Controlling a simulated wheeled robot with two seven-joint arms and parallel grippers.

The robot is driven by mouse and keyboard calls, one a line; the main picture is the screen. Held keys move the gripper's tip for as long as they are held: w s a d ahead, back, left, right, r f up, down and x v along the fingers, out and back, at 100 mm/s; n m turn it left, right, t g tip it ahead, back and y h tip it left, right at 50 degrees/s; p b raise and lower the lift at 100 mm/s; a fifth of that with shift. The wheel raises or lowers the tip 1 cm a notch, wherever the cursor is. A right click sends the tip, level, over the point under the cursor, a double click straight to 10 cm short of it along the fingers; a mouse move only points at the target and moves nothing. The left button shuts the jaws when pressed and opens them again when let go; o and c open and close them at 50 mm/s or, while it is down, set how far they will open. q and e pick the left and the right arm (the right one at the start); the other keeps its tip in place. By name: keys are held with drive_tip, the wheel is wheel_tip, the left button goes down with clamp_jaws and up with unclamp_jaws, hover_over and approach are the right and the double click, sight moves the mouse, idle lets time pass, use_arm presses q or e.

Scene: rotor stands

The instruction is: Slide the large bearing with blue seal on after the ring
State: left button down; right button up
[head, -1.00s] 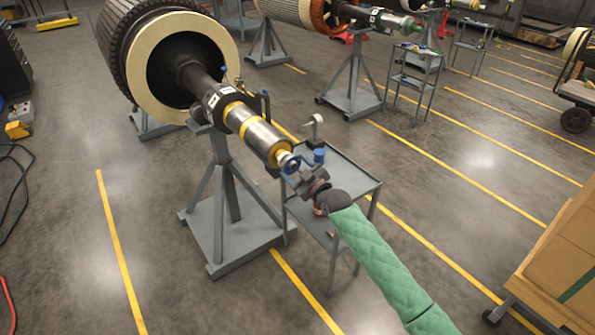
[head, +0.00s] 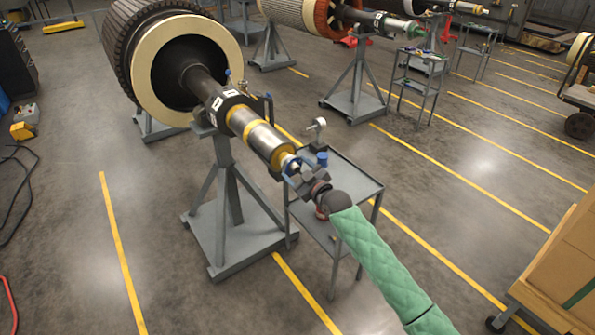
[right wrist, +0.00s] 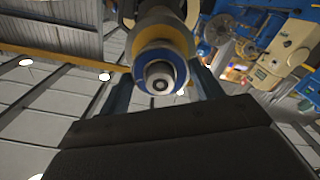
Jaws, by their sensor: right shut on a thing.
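The large bearing with blue seal (right wrist: 181,70) is around the stepped end of the rotor shaft in the right wrist view. The shaft's bright round tip (right wrist: 160,76) shows through its middle. A yellow ring (right wrist: 190,42) lies behind it on the shaft. My right gripper (head: 293,168) is shut on the bearing at the shaft end, and its two fingers stand either side of it (right wrist: 162,88). The fingers partly hide the bearing in the head view, and I cannot tell whether it touches the ring. The steel shaft (head: 262,138) points toward the gripper. My left gripper is not in view.
A grey stand (head: 228,190) holds up the shaft. A grey cart (head: 358,182) stands close beside the shaft end, with a blue cup-like part (head: 322,158) and a grey upright tool (head: 318,127) on it. Cardboard boxes (head: 560,260) stand at the right. The floor between is open.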

drive_tip(key=shift+w+a, duration=0.15)
drive_tip(key=shift+w, duration=0.1)
idle(0.3)
drive_tip(key=o, duration=1)
drive_tip(key=shift+o, duration=0.3)
drive_tip(key=shift+o, duration=0.7)
drive_tip(key=shift+s, duration=0.15)
drive_tip(key=p+v, duration=0.2)
drive_tip(key=v, duration=0.6)
drive_tip(key=shift+s+d, duration=0.25)
drive_tip(key=shift+d, duration=0.05)
